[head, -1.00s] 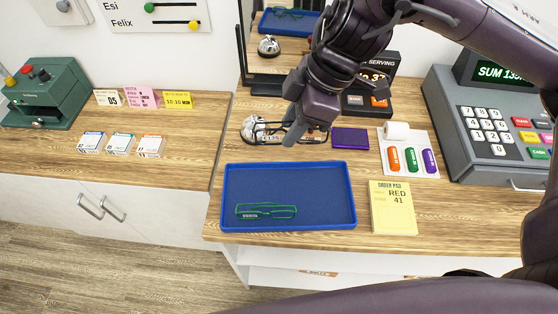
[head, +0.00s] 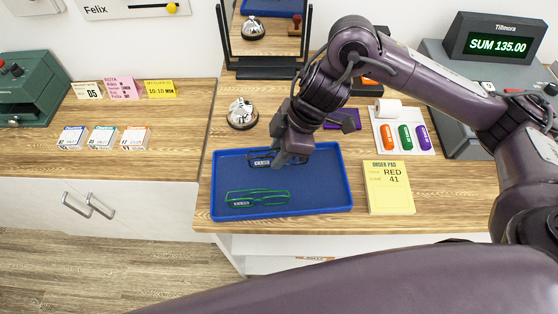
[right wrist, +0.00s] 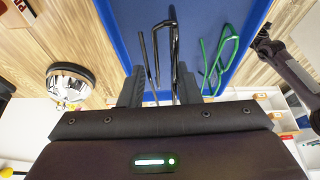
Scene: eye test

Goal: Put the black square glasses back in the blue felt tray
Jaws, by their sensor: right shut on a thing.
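The black square glasses (head: 262,158) are at the back part of the blue felt tray (head: 325,185), partly hidden by my right gripper (head: 284,158). In the right wrist view the black glasses (right wrist: 164,50) stick out from between the fingers of my right gripper (right wrist: 160,90), which is shut on them. The tray's blue floor lies beyond them. I cannot tell whether the glasses touch the tray. Green-framed glasses (head: 257,198) lie at the front left in the tray and also show in the right wrist view (right wrist: 217,58).
A silver bell (head: 242,113) stands behind the tray's left part. A purple pad (head: 343,119) lies behind it, partly hidden by my arm. A yellow order pad (head: 388,187) lies right of the tray. A mirror (head: 265,40) stands at the back.

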